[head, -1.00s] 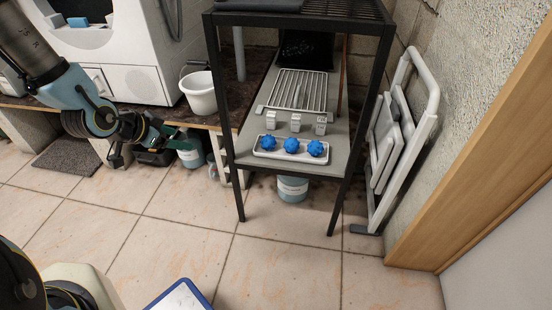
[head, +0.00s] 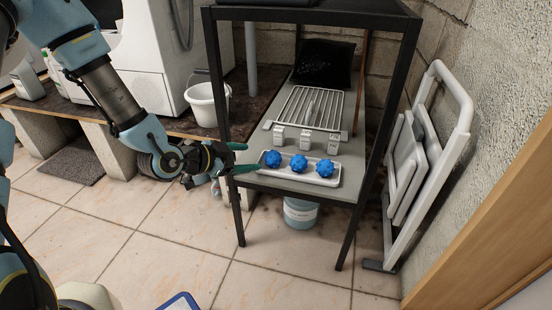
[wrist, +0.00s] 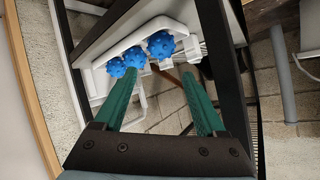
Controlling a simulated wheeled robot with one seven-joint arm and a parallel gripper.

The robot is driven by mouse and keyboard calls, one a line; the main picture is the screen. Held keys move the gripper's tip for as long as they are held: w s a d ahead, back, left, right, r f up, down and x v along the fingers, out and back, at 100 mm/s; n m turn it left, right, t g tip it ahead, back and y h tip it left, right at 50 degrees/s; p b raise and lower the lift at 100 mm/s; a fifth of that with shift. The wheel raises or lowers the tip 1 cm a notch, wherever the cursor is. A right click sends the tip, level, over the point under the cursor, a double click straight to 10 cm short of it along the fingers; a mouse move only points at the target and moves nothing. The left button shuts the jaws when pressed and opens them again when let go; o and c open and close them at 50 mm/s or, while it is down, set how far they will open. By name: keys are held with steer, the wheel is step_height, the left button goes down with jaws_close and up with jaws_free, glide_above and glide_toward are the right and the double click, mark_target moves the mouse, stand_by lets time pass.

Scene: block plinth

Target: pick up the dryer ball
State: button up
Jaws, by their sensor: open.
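Three blue knobbly dryer balls sit in a row in a white tray (head: 330,181) on the grey shelf of a black-framed rack: a left one (head: 273,158), a middle one (head: 299,163) and a right one (head: 325,168). My gripper (head: 246,158) is open and empty, just left of the tray at the rack's front left leg. In the wrist view its green fingers (wrist: 165,98) point toward the tray, and the nearest ball (wrist: 160,45) lies beyond the gap between them. The other two balls show farther left there, partly near the left finger.
The rack's black left leg (head: 236,205) stands close to my gripper. A white bucket (head: 208,104) is on the bench, and a folded white step stool (head: 425,165) leans right.

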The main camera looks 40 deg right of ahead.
mark_target(268, 158)
steer(key=b+x, duration=0.1)
steer(key=x, duration=0.4)
steer(key=shift+d+f, duration=0.2)
steer(key=shift+f, duration=0.05)
steer(key=b+x, duration=0.1)
steer(key=x, duration=0.3)
steer(key=shift+w+f+b, duration=0.2)
steer(key=shift+f+b, duration=0.2)
steer(key=shift+f, duration=0.05)
steer(key=shift+d+f, duration=0.1)
steer(key=shift+d, duration=0.2)
steer(key=c, duration=1)
